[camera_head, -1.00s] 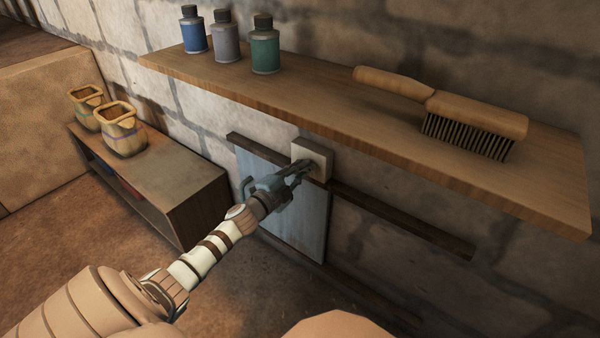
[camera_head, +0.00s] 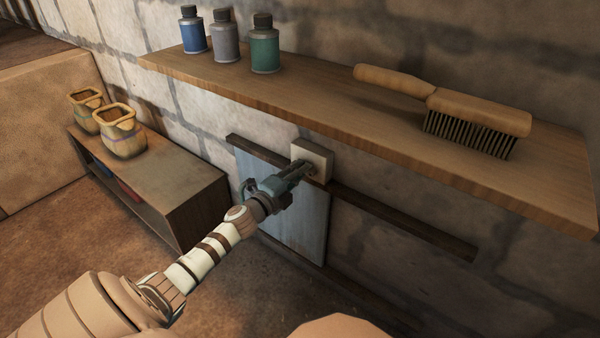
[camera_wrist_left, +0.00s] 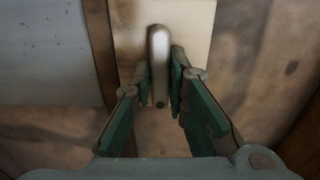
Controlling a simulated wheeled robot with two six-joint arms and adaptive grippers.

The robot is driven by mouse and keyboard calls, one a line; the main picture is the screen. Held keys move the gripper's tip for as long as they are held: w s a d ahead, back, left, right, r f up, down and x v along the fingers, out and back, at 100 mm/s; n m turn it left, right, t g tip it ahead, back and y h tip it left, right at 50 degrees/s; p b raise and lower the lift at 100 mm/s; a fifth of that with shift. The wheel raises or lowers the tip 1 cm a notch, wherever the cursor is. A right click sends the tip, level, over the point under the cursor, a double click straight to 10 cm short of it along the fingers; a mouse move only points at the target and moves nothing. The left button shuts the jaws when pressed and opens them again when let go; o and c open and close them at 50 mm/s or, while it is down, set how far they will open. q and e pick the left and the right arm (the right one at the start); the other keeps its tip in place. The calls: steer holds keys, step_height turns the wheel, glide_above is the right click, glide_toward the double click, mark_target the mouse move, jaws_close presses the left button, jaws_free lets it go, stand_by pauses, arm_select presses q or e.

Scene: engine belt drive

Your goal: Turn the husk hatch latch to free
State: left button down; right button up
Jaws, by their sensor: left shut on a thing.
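The husk hatch is a blue-grey panel (camera_head: 307,228) against the stone wall, below the shelf. It also shows at the left of the left wrist view (camera_wrist_left: 48,55). A cream square plate (camera_head: 318,154) is mounted at the panel's upper right corner. The latch handle (camera_wrist_left: 158,55), a pale rounded bar, stands on this plate and looks upright in the left wrist view. My left gripper (camera_head: 303,170) is shut on the latch handle, one green-padded finger on each side. In the head view the fingers hide most of the handle. My right gripper is out of view.
A wooden shelf (camera_head: 310,108) juts out just above, holding several items: bottles (camera_head: 227,45) and a brush (camera_head: 470,118). A dark rail (camera_head: 405,222) runs along the wall beside the plate. A low cabinet (camera_head: 170,180) with two pots stands at the left.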

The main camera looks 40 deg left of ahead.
arm_select(q)
steer(key=shift+f, duration=0.1)
steer(key=c, duration=1.6)
jaws_free()
